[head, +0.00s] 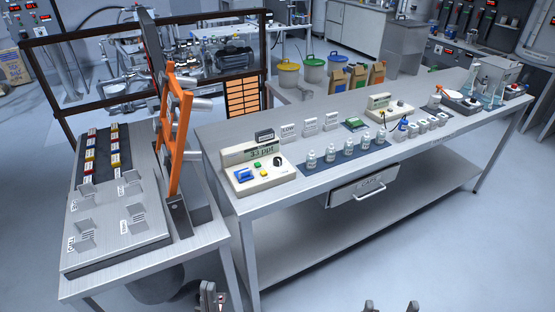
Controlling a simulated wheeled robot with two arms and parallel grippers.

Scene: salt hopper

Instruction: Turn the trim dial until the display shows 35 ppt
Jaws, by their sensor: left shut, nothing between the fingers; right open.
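A beige meter box (262,174) stands at the left end of the long steel table. Its green display (262,154) reads 33 ppt. A black dial (278,160) is on the box's right side, next to blue, green and yellow controls. My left gripper (211,295) is shut and empty at the bottom edge, below and left of the box. My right gripper (391,306) is open at the bottom edge, right of centre, with only its fingertips in view. Both are well apart from the dial.
Several small white bottles (330,154) stand on a dark mat right of the box. A second beige meter (389,108) stands farther back. An orange-framed press (174,135) rises on the left bench. A drawer (363,188) hangs below the table. The floor in front is clear.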

